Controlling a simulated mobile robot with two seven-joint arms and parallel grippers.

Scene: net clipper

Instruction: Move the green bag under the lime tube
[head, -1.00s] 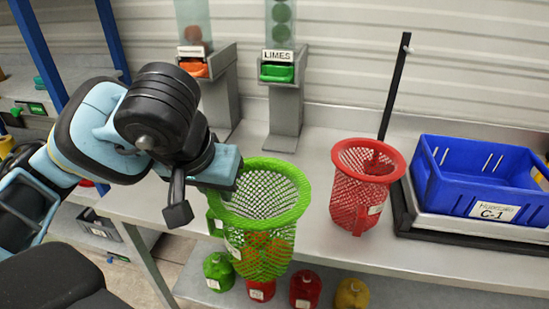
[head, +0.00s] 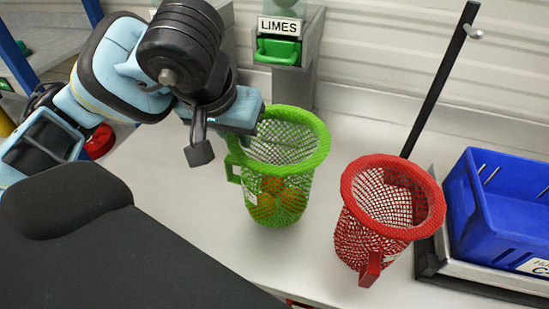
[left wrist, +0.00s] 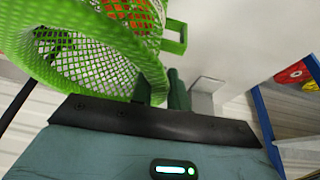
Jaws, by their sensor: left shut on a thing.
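The green mesh bag (head: 284,205) hangs upright in front of the lime dispenser, with several orange-red round fruits in its bottom. It fills the upper left of the left wrist view (left wrist: 118,72). My left gripper (head: 232,138) is shut on the bag at the left side of its rim. Its fingers show dark green in the left wrist view (left wrist: 163,92). The lime tube (head: 288,8) is cut off at the top, above a grey stand with a LIMES label (head: 278,27) and a green spout (head: 278,51). I cannot tell whether the bag touches the table.
A red mesh bag (head: 350,242) stands close to the right of the green bag. A black post (head: 440,80) rises behind it. A blue crate (head: 500,225) sits on a dark-edged stand at the right. White tabletop (head: 200,235) is clear at the front left.

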